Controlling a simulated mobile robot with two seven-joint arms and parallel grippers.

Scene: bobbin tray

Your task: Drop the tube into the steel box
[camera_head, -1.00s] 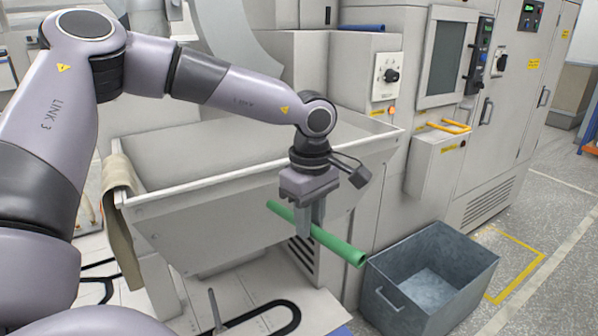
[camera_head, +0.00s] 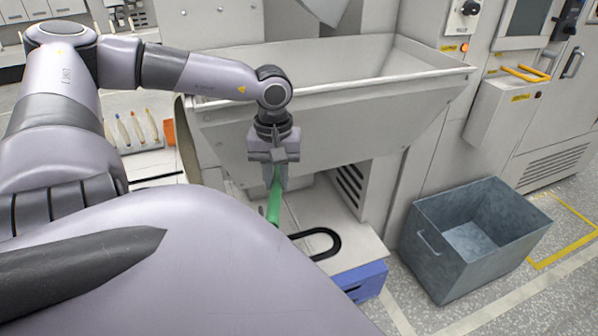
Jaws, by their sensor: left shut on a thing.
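A green tube (camera_head: 274,205) is held by my left gripper (camera_head: 274,181), in front of the white trough. The gripper is shut on the tube's upper part. My right gripper is not in view.
A white trough (camera_head: 330,117) with a slanted front stands behind the gripper. A blue box (camera_head: 361,282) sits low, left of the steel box. A wall box with a yellow handle (camera_head: 525,74) is behind the steel box.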

